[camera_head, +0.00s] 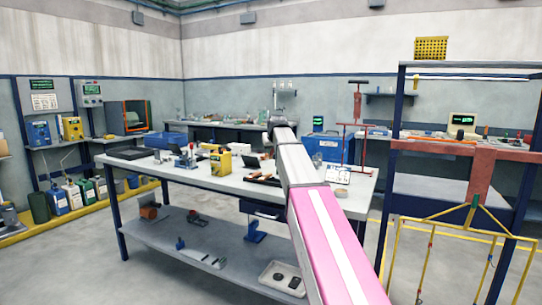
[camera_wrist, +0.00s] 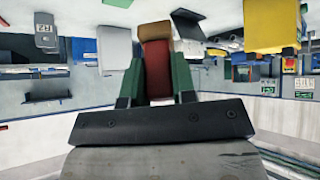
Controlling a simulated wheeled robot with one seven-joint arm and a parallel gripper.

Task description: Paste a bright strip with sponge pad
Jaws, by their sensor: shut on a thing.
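In the wrist view my gripper (camera_wrist: 157,80) has its two green fingers closed on the sides of a dark red block with a tan end, which looks like the sponge pad (camera_wrist: 157,68). In the head view my arm stretches away over the workbench, and its own links hide the gripper and the pad. At the right stands a blue rack (camera_head: 398,125) with a reddish-brown crossbar (camera_head: 435,148). A yellow wire frame (camera_head: 455,232) hangs below it. I cannot tell which piece is the bright strip.
Bottles (camera_head: 72,194) stand at the left. Grey floor is open between bench and rack.

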